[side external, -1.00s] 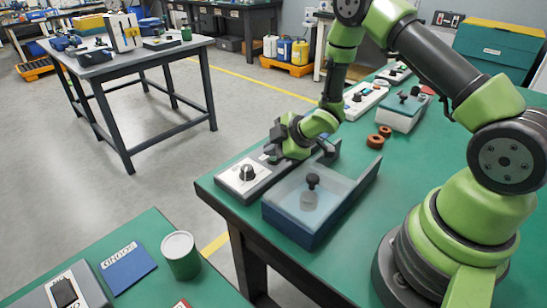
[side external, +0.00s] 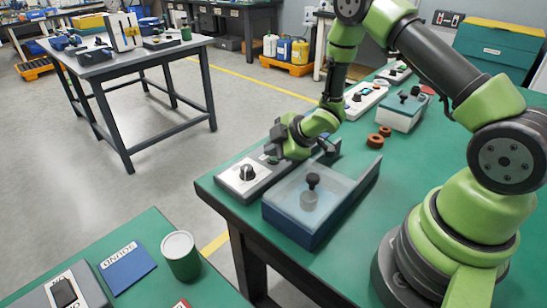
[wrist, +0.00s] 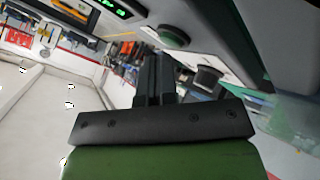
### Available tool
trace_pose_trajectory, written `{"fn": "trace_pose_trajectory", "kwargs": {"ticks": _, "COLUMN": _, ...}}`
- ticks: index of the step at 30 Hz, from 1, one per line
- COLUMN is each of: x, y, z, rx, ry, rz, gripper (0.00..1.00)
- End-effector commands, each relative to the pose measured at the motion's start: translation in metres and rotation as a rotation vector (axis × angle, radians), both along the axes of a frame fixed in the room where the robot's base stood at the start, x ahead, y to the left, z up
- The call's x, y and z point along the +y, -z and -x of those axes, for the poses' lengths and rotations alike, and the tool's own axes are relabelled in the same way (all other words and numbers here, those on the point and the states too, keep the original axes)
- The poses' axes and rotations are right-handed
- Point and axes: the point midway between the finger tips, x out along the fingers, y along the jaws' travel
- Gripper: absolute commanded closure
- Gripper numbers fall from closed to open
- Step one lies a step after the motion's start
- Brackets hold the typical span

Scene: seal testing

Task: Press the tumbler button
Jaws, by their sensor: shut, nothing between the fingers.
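A grey control box with a white panel (side external: 236,184) sits at the near left edge of the green bench. A black knob (side external: 247,173) stands on its near part. My gripper (side external: 270,150) is over the box's far part, fingers shut and empty. In the wrist view my gripper's dark fingers (wrist: 153,75) are together, beside the box. There, a round dark button with a greenish top (wrist: 165,38) and a larger dark round part (wrist: 206,80) show on the box. I cannot tell which is the tumbler button, or whether the fingertips touch anything.
A clear-lidded blue tank (side external: 290,225) with a black knob stands just right of the box. Orange rings (side external: 376,140), another tank (side external: 400,110) and another control box (side external: 363,100) are farther back. The bench's left edge is close to my gripper.

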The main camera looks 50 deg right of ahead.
Motion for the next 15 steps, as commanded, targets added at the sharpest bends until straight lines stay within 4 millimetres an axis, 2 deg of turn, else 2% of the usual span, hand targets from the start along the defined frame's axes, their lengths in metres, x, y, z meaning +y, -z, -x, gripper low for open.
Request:
{"fn": "trace_pose_trajectory", "kwargs": {"ticks": 5, "x": 0.004, "y": -0.001, "z": 0.000, "rx": 0.004, "ry": -0.006, "rz": -0.009, "gripper": 1.00}}
{"fn": "trace_pose_trajectory", "kwargs": {"ticks": 15, "x": 0.003, "y": -0.036, "z": 0.000, "rx": 0.001, "ry": -0.002, "rz": -0.006, "gripper": 1.00}}
